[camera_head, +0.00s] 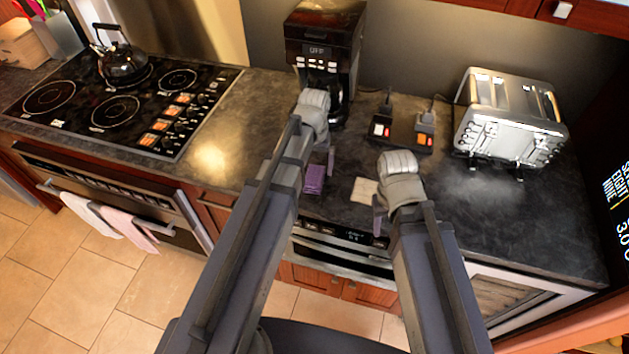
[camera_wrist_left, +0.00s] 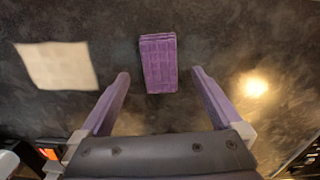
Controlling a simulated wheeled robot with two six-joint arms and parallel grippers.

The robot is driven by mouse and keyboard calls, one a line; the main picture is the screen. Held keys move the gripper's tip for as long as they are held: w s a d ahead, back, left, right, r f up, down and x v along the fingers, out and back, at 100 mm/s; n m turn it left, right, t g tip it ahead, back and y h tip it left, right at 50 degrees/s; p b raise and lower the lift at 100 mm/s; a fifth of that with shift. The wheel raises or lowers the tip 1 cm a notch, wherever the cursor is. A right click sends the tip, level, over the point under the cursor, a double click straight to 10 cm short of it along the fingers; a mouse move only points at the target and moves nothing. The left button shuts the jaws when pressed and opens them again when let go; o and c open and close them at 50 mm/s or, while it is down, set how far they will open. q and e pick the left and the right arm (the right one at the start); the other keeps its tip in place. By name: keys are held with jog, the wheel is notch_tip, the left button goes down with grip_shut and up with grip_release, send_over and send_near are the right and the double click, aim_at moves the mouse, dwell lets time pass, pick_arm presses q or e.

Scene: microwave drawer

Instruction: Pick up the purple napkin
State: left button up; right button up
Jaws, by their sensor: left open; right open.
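The purple napkin (camera_head: 314,180) lies folded on the dark countertop, near its front edge in the head view. In the left wrist view the purple napkin (camera_wrist_left: 158,63) is upright in the picture, centred ahead of and between the fingers. My left gripper (camera_head: 322,160) is open above the counter beside the napkin; its two purple fingers (camera_wrist_left: 160,76) stand apart on either side, with nothing held. Contact with the napkin cannot be told. My right gripper (camera_head: 382,208) is open over the counter's front edge, to the right of a pale napkin.
The pale napkin (camera_head: 364,191) lies right of the purple one; it also shows in the left wrist view (camera_wrist_left: 57,66). A coffee maker (camera_head: 325,45), a switch box (camera_head: 403,135) and a toaster (camera_head: 508,118) stand behind. A cooktop (camera_head: 120,105) with a kettle (camera_head: 120,58) is at left.

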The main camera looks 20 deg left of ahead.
aim_at(315, 176)
pick_arm(q)
notch_tip(315, 176, down, 5)
jog(key=b, duration=0.3)
jog(key=shift+w+r+b, duration=0.15)
jog(key=shift+r+b, duration=0.05)
jog(key=shift+b, duration=0.2)
jog(key=shift+r, duration=0.1)
jog(key=shift+c, duration=0.4)
jog(key=c, duration=1.3)
jog(key=shift+r, duration=0.1)
notch_tip(315, 176, up, 10)
jog(key=p, duration=1)
